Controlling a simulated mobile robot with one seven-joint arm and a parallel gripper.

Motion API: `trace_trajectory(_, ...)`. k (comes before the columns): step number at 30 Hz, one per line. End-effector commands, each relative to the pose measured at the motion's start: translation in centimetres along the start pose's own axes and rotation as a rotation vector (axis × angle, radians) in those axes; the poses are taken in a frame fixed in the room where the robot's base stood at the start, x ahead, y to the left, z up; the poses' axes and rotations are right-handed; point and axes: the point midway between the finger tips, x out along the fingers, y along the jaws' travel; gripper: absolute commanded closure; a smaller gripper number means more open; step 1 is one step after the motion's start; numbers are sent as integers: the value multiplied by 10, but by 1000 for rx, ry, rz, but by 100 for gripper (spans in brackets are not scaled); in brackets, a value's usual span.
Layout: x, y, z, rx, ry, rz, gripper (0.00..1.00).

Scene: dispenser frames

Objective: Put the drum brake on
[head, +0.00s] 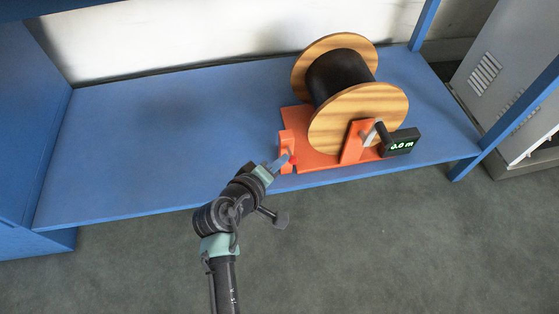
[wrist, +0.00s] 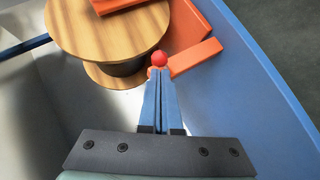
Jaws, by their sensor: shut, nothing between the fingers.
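The drum (head: 357,118) is a wooden-flanged reel wound with black cable, on an orange stand (head: 318,156) on a blue shelf. A small red knob (wrist: 159,58), likely the brake's, sits by an orange block (wrist: 196,57) at the stand's left front; the block also shows in the head view (head: 286,141). My gripper (head: 286,158) is shut and empty, its blue fingertips (wrist: 160,72) right at the knob. I cannot tell whether they touch it. The knob's lever is mostly hidden behind the fingers.
A black crank handle (head: 382,132) and a display box (head: 402,142) reading 0.0 m are at the stand's right. The blue shelf (head: 170,130) is clear to the left. A blue post (head: 520,105) and a grey cabinet (head: 500,80) stand at the right.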

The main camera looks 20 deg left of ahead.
Motion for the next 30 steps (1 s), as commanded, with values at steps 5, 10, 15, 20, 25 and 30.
trace_trajectory(5, 1, -3, 3, 13, 13, 15, 100)
trace_trajectory(10, 1, -4, 4, 29, 28, 30, 100)
trace_trajectory(15, 2, -7, 6, 46, 45, 48, 100)
trace_trajectory(20, 2, -9, 8, 65, 65, 67, 100)
trace_trajectory(25, 2, -12, 11, 89, 87, 90, 100)
trace_trajectory(30, 4, -18, 15, 126, 124, 127, 100)
